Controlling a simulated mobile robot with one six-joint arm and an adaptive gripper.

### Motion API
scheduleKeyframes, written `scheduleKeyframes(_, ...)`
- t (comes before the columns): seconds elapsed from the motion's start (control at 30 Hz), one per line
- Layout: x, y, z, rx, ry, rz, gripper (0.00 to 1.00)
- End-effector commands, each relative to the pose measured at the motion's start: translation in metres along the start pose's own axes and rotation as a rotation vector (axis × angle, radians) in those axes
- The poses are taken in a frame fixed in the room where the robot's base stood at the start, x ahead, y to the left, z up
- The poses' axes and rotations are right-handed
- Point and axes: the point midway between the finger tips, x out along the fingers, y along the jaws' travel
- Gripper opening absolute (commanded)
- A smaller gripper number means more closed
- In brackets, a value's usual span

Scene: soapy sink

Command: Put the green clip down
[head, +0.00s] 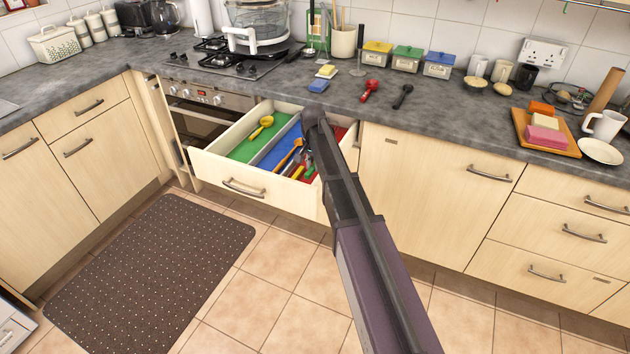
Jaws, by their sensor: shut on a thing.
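My gripper (314,116) is over the right part of the open drawer (225,180), at the far end of my arm. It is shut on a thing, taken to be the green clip. My arm and wrist hide the fingertips and the held clip, so I cannot make out its outline. The drawer has a green compartment (245,149), a blue compartment (272,157) and a red compartment (339,133). A yellow spoon (262,126) lies in the green one and an orange spoon (287,155) in the blue one. Several small coloured items (300,172) lie near the red one.
The grey counter (440,105) runs behind the drawer. A red scoop (370,89), a black spoon (403,96) and a sponge (326,71) lie on it. Yellow (376,54), green (407,58) and blue (439,64) boxes stand behind. A soap tray (545,139) is at right.

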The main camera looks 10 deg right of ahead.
Motion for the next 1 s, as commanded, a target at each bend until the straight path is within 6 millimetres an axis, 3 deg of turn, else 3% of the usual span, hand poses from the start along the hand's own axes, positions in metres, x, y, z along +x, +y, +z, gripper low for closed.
scheduleKeyframes(0.1, 0.008, 0.0, 0.0, 0.0, 0.0, 0.0, 0.04)
scheduleKeyframes(0.63, 0.011, 0.001, -0.001, 0.001, 0.0, 0.0, 0.04)
scheduleKeyframes(1.0, 0.039, 0.001, -0.001, 0.002, 0.0, 0.0, 0.04)
